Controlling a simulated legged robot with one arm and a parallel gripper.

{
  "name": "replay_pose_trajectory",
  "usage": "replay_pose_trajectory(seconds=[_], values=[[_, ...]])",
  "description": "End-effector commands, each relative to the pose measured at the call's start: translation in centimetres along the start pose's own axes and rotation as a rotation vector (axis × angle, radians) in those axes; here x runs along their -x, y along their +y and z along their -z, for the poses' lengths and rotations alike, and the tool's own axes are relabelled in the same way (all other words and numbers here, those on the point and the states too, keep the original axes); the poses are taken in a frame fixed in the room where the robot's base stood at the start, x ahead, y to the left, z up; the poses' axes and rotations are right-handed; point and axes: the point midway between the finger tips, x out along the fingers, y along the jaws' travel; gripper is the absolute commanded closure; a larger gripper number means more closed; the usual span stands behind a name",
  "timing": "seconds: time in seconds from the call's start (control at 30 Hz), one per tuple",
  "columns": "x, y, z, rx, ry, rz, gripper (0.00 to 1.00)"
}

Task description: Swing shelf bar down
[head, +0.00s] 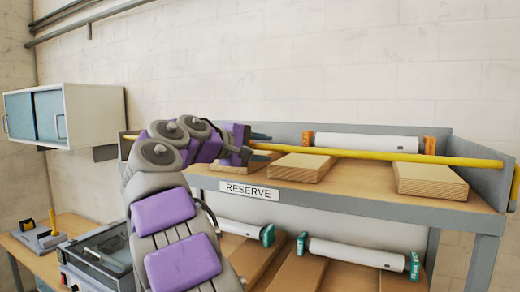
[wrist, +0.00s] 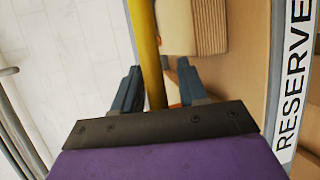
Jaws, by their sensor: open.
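The yellow shelf bar (head: 410,156) runs nearly level across the front of the upper shelf, above its boards. Its right end meets the shelf's right side; my arm hides part of its left stretch. My gripper (head: 262,146) is at the left part of the bar, one finger showing above it and one below. In the wrist view the bar (wrist: 147,45) passes between the two open blue-grey fingers of my gripper (wrist: 160,86). A gap shows on both sides of the bar; I cannot tell how deep it sits between them.
The upper shelf (head: 360,203), labelled RESERVE (head: 249,190), holds wooden blocks (head: 432,181) and a white roll (head: 366,142) with orange ends. Another roll (head: 357,253) with teal ends lies below. A wall cabinet (head: 65,115) and a side table (head: 28,252) stand left.

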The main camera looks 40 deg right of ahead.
Motion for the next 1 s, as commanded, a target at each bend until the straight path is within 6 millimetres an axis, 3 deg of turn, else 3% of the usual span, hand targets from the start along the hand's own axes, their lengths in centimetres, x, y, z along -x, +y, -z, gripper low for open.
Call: replay_pose_trajectory(seconds=[0.07, 0.43, 1.0], values=[[0.21, 0.0, 0.01, 0.0, 0.0, -0.001, 0.64], [0.03, -0.05, 0.09, 0.001, 0.001, 0.0, 0.99], [-0.01, -0.29, 0.12, -0.002, -0.001, -0.012, 1.0]])
